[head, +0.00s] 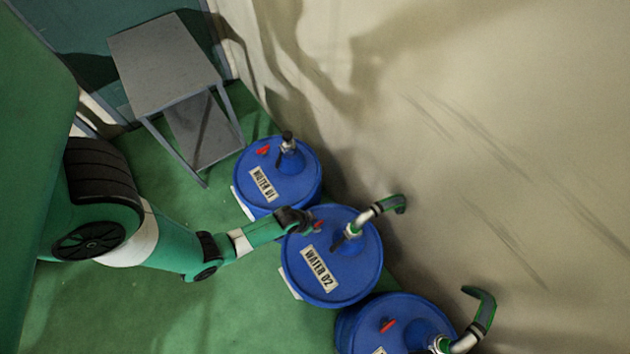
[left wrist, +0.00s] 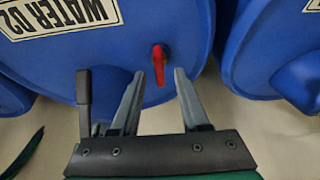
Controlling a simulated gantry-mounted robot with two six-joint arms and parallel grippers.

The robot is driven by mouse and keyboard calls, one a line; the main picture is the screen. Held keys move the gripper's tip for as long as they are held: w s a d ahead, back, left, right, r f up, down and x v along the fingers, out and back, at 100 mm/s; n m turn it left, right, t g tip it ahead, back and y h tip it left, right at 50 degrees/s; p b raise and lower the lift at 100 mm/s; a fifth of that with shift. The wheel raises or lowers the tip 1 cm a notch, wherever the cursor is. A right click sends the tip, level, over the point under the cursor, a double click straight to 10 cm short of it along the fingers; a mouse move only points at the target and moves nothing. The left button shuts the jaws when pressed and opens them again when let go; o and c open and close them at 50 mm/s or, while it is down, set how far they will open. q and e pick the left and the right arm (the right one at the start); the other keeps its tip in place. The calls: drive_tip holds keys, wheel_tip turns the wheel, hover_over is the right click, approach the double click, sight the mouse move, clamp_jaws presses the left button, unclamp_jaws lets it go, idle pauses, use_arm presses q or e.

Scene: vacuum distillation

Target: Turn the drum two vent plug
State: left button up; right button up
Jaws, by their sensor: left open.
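Drum two is a blue drum labelled WATER 02 (head: 334,274) in the middle of the row, and its label side shows in the left wrist view (left wrist: 100,48). Its red vent plug (left wrist: 159,62) stands on the lid, seen between the fingertips of my left gripper (left wrist: 158,80). In the head view the plug (head: 318,226) is a small red spot beside the gripper (head: 306,222). The left gripper is open, with a finger on each side of the plug. I cannot tell whether either finger touches it. My right gripper is not in view.
A blue drum labelled WATER 01 (head: 290,186) with a red plug (head: 263,150) stands behind. Another blue drum (head: 410,312) stands in front. A pipe fitting (head: 372,213) rises from drum two. A grey table (head: 160,62) is at the back left. The wall is close on the right.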

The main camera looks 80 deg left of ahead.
use_arm(q)
drive_tip(key=shift+x, duration=0.95)
drive_tip(key=shift+r, duration=0.1)
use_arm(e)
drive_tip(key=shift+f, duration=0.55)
use_arm(q)
clamp_jaws()
